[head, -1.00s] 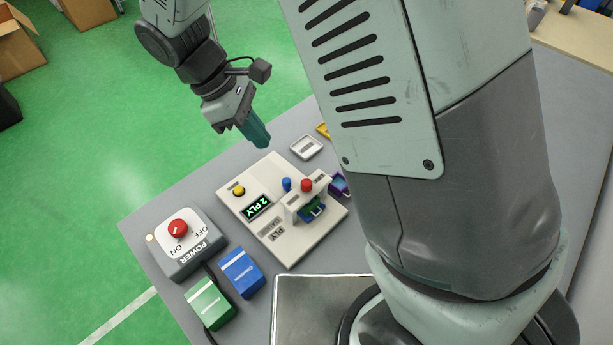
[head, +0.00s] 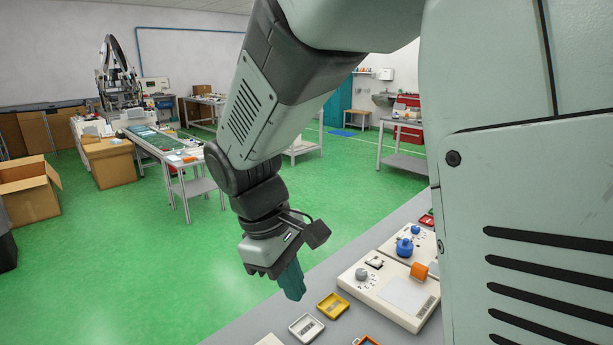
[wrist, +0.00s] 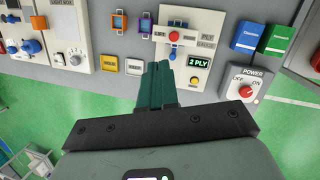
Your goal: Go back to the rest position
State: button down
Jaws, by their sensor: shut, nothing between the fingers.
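My gripper (head: 291,280) hangs from my arm at the middle of the head view, its teal fingers pointing down, above the table's edge. The fingers are closed together with nothing between them. In the wrist view my gripper (wrist: 158,68) shows its teal fingers together, in front of the grey table (wrist: 110,80).
A yellow tray (head: 333,305) and a white tray (head: 306,327) lie below my gripper. Green floor (head: 130,260) is open at left.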

jog(key=s+d+r+m+t+y, duration=0.3)
jog(key=s+d+r+m+t, duration=0.2)
jog(key=s+d+r+m, duration=0.6)
jog(key=shift+s+d+r+m, duration=0.3)
jog(key=shift+s+d+r, duration=0.05)
jog(key=shift+s+d, duration=0.75)
